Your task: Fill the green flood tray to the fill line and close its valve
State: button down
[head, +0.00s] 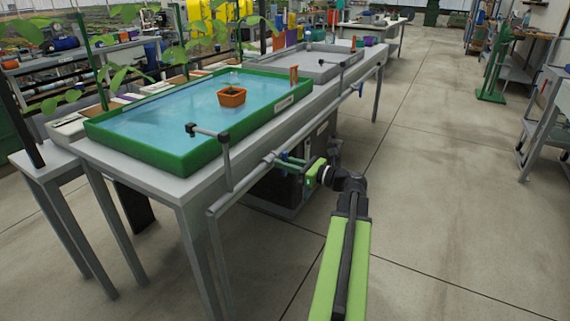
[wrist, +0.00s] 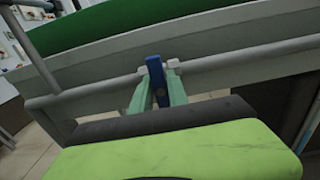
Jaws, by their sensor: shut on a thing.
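The green flood tray (head: 185,157) sits on a grey bench in the head view. My gripper (head: 285,159) is at the pipe along the bench's front edge, below the tray. In the wrist view my gripper (wrist: 158,84) is shut on a blue valve handle (wrist: 155,70), with a pale green finger on each side.
A grey tray (head: 315,65) stands farther along the bench, with another blue valve handle (head: 361,89) on the pipe below it. A black-tipped spout (head: 208,131) reaches over the green tray's near edge. A dark box (head: 280,185) stands under the bench.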

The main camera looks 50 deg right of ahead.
jog(key=c, duration=1.4)
grip_release()
jog(key=shift+o, duration=0.2)
jog(key=v, duration=1.7)
jog(key=shift+s, duration=0.25)
